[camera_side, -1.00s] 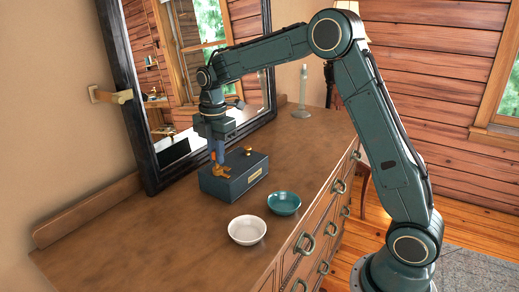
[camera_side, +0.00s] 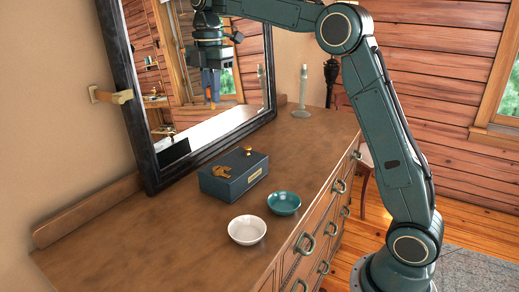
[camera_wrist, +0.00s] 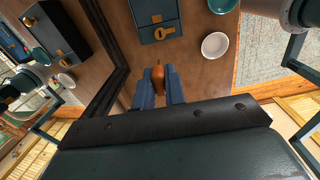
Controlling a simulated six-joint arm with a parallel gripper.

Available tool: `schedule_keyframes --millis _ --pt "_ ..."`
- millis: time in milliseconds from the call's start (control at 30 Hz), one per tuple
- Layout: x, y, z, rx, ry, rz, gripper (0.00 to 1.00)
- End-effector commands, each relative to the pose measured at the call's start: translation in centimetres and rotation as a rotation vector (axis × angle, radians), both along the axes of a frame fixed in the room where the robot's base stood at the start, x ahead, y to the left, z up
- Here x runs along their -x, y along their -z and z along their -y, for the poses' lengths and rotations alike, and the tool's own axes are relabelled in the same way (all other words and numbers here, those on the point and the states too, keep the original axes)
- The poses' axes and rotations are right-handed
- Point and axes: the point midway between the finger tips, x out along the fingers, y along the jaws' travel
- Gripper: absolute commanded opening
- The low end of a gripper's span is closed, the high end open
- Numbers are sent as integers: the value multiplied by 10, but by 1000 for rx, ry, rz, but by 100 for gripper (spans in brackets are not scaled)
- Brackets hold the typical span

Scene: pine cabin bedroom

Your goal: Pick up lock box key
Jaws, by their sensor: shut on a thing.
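My gripper (camera_side: 211,98) is high above the dresser, in front of the mirror. In the wrist view my gripper (camera_wrist: 158,88) is shut on a small orange-brown thing (camera_wrist: 158,76), rounded and narrow at the top; what it is I cannot tell. In the side view it shows as an orange patch between the fingers. A brass key-shaped piece (camera_side: 221,171) lies on the dark blue-grey lock box (camera_side: 236,184), well below my gripper. It shows in the wrist view (camera_wrist: 164,33), with a round end and a bar. A brass knob (camera_side: 247,150) sits on the box's far end.
A teal bowl (camera_side: 284,203) and a white bowl (camera_side: 247,230) stand at the front of the wooden dresser (camera_side: 150,234). A dark-framed mirror (camera_side: 149,185) leans behind the box. The dresser's left part is clear.

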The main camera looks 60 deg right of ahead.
Motion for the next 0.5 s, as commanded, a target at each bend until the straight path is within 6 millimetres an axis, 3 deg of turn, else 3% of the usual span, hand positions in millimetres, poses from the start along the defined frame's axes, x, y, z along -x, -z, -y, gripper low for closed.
schedule_keyframes --millis 200,500 --pt "0 -12 0 0 0 1 0" --pt "0 -16 0 0 0 0 0"
